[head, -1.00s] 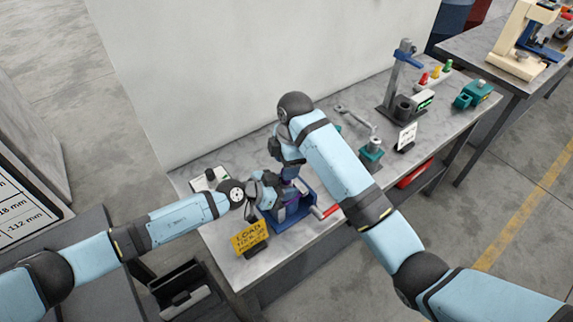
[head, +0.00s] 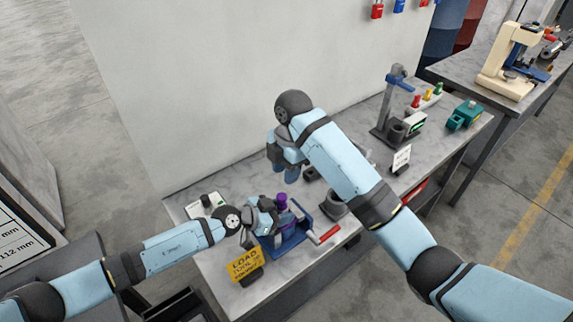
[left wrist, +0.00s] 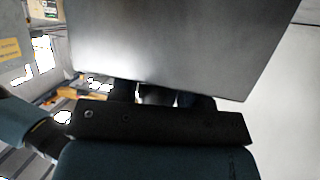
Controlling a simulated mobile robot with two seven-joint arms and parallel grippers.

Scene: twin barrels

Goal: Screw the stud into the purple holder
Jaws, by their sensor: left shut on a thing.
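The purple holder (head: 282,201) stands upright at the blue vise-like fixture (head: 293,240) on the marble-topped bench. My left gripper (head: 273,212) reaches in from the left and is shut on the purple holder, though the grip itself is partly hidden. My right gripper (head: 288,172) hangs above and slightly right of the holder, clear of it, fingers down. I cannot make out the stud, nor whether anything is between the right fingers. In the left wrist view a large grey surface blocks the fingertips and the holder.
A yellow sign (head: 245,264) stands at the bench's front left, close to my left wrist. A red handle (head: 328,234) sticks out right of the fixture. A blue-topped press (head: 393,105), a white card (head: 401,158) and a teal block (head: 463,116) stand farther right. A wall rises behind.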

